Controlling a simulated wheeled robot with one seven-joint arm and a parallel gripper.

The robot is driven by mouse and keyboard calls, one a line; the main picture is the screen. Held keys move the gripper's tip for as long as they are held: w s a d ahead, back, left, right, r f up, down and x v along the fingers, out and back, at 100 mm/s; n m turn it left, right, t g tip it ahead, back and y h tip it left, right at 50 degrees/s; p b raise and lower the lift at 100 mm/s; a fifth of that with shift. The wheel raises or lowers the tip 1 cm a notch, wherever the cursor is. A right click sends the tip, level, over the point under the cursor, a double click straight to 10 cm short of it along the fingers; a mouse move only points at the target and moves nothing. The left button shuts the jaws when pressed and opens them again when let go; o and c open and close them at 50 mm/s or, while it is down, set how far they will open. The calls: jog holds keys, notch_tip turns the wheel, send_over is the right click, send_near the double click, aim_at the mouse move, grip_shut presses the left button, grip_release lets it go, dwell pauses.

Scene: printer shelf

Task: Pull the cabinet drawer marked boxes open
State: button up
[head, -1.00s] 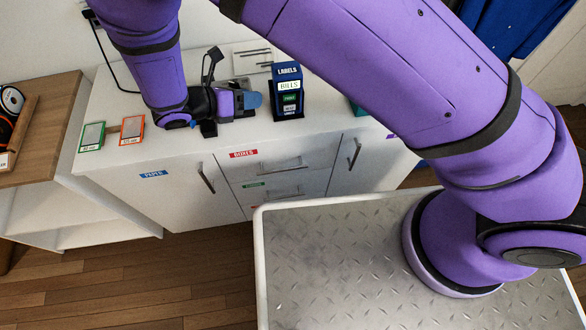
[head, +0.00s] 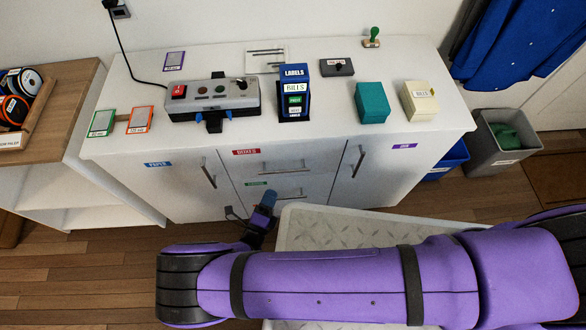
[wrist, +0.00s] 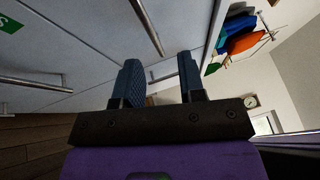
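The boxes drawer (head: 258,168) is the top middle drawer of the white cabinet, with a red label and a bar handle (head: 287,171). It looks shut, flush with the front. My gripper (head: 268,198) is low in front of the cabinet, near the green-labelled drawer (head: 262,190) and below the boxes handle. In the wrist view my gripper (wrist: 160,82) has its two blue fingers apart, with nothing held between them. Bar handles (wrist: 148,25) (wrist: 32,81) show on the white fronts there; I cannot tell for sure which is which.
The cabinet top (head: 330,140) carries a grey button box (head: 212,98), a blue label stand (head: 294,95), a teal box (head: 371,103) and a cream box (head: 420,102). Door handles (head: 208,173) (head: 358,161) flank the drawers. A grey bin (head: 499,145) stands at right.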

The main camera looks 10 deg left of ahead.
aim_at(284, 171)
jog(key=shift+n+y, duration=0.7)
jog(key=shift+n, duration=0.1)
jog(key=x, duration=0.3)
jog(key=f+x, duration=0.1)
jog(key=x, duration=0.2)
jog(key=d+x, duration=0.1)
jog(key=x, duration=0.3)
jog(key=shift+d+f, duration=0.1)
jog(key=shift+f, duration=0.05)
grip_shut()
